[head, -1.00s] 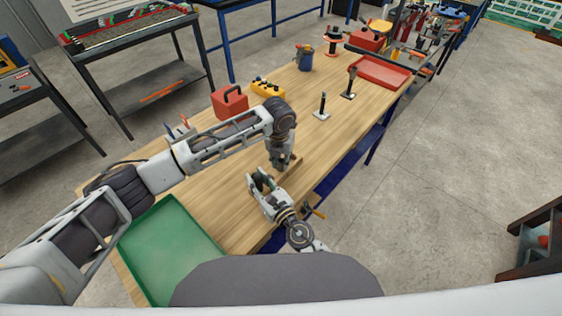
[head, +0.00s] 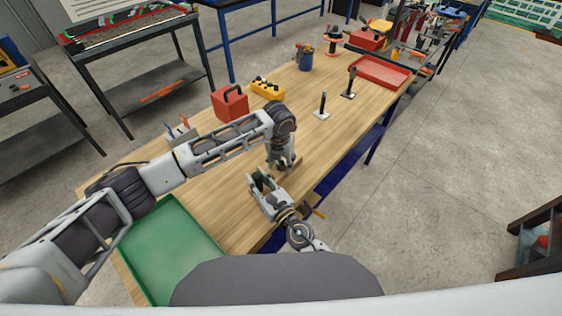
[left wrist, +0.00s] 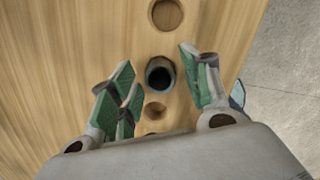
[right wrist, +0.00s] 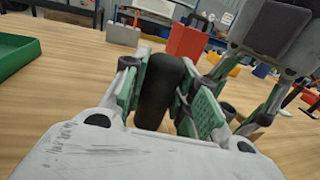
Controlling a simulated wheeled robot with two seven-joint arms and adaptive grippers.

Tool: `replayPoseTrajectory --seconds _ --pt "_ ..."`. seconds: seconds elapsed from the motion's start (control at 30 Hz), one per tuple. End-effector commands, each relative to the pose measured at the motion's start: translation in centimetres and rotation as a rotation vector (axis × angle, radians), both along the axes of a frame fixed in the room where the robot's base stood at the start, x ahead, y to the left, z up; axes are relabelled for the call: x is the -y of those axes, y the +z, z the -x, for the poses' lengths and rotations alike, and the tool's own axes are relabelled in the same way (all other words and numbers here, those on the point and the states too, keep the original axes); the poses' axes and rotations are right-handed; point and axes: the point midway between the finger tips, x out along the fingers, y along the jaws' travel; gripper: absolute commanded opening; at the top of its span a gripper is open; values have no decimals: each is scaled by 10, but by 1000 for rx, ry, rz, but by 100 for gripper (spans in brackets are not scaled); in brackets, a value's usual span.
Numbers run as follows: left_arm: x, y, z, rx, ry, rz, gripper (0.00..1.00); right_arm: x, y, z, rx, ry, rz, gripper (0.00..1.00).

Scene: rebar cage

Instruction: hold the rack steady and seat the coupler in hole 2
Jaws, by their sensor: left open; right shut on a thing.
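The rack (left wrist: 110,40) is a light wooden block with a row of round holes in the left wrist view. A dark hollow ring (left wrist: 159,75) shows at one hole; I cannot tell whether it is a separate tube. My left gripper (left wrist: 158,88) is open above the rack, its fingers on either side of the row. In the head view my left gripper (head: 282,166) hides most of the rack. My right gripper (head: 262,178) is close beside it, shut on a black cylinder, apparently the coupler (right wrist: 160,92), upright between green pads in the right wrist view.
A green tray (head: 170,250) lies at the near left of the wooden table (head: 225,180). A red box (head: 230,106), yellow pendant (head: 267,89), two upright posts and a red tray (head: 379,72) stand further back. Bare tabletop lies between the grippers and the posts.

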Motion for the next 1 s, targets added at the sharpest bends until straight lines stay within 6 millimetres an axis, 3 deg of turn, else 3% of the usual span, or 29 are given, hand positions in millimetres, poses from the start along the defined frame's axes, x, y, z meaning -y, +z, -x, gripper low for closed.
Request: replayPoseTrajectory --seconds 0.37,1.0 --pt "0 12 1 2 -1 2 48 0 0 0 0 0 0 0" --pt "-4 99 10 3 0 1 48 0 0 0 0 0 0 0"
